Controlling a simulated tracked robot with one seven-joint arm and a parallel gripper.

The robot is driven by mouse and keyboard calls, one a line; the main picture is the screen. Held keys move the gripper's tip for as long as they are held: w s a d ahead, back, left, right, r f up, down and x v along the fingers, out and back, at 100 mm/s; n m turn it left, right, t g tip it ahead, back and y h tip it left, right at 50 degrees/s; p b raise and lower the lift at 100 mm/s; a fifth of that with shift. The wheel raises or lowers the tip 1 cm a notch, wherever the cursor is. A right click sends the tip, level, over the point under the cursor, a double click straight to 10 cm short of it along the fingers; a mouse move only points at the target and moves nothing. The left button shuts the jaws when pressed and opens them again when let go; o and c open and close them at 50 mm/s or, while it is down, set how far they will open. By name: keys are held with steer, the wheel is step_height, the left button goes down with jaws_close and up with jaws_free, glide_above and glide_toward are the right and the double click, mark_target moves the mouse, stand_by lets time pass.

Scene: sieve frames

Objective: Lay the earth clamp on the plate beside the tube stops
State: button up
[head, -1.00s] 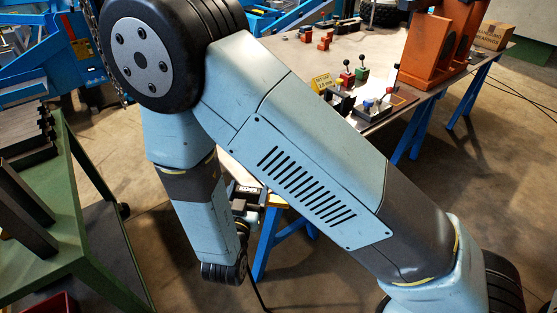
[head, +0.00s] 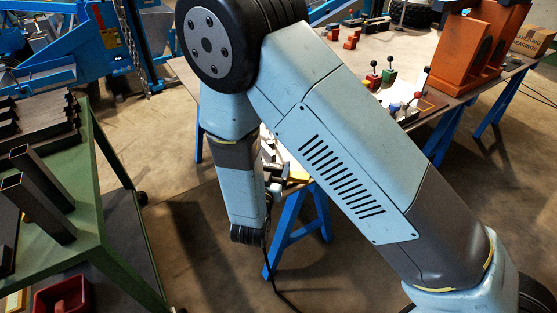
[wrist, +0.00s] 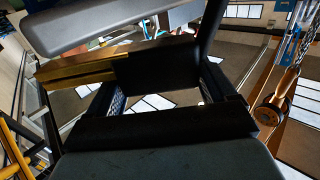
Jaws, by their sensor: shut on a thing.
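In the wrist view, my gripper (wrist: 165,80) is shut on a black and brass-coloured piece (wrist: 80,69), which looks like the earth clamp. It lies crosswise between the fingers, its brass end to the left. In the head view the gripper and clamp are mostly hidden behind my forearm; a dark cable hangs below it. The plate (head: 410,48) is the worktable's top, up and right of the gripper. Small red blocks (head: 351,39) and knobbed levers (head: 388,73) stand on it. I cannot tell which pieces are the tube stops.
Blue trestles (head: 300,225) hold up the plate. An orange bracket (head: 483,45) and a cardboard box (head: 532,41) stand at its far right. A green cart (head: 105,215) with dark steel tubes is at left, a red bin (head: 62,296) below it. Open floor lies between cart and table.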

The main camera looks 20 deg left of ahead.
steer(key=shift+w, duration=1.2)
steer(key=w, duration=0.1)
steer(key=w+f, duration=0.1)
steer(key=shift+w+a, duration=0.15)
steer(key=shift+w, duration=0.2)
steer(key=shift+f, duration=0.25)
steer(key=o, duration=1.1)
steer(key=s+d, duration=0.1)
steer(key=s, duration=1.1)
